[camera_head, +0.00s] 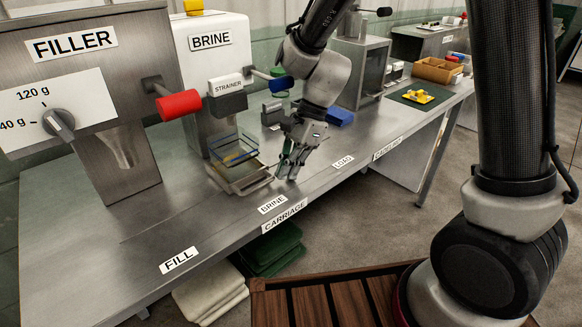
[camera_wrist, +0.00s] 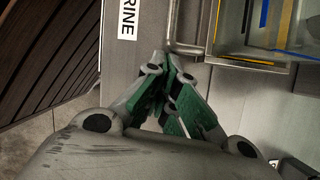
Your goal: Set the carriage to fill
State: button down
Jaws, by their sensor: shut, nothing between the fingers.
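The carriage (camera_head: 250,184) is a metal tray on the bench, level with the BRINE label (camera_head: 272,204) and well to the right of the FILL label (camera_head: 179,260). My gripper (camera_head: 284,176) is shut and empty at the carriage's right front side. In the wrist view, my fingertips (camera_wrist: 165,62) point at the carriage's bent handle bar (camera_wrist: 184,47), very close to it. I cannot tell whether they touch it. The carriage's tray edge (camera_wrist: 255,68) shows at upper right.
The filler (camera_head: 115,150), with a red-handled lever (camera_head: 178,104), stands at left. The bench strip between the carriage and the FILL label is clear. A slatted wooden surface (camera_head: 330,298) lies below the front edge.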

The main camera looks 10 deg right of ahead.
jog(key=s+a, duration=0.3)
jog(key=a, duration=0.1)
jog(key=s+a, duration=0.3)
jog(key=a, duration=0.2)
jog(key=s+a, duration=0.3)
jog(key=a, duration=0.2)
jog(key=shift+s+a, duration=0.2)
jog(key=shift+s, duration=0.2)
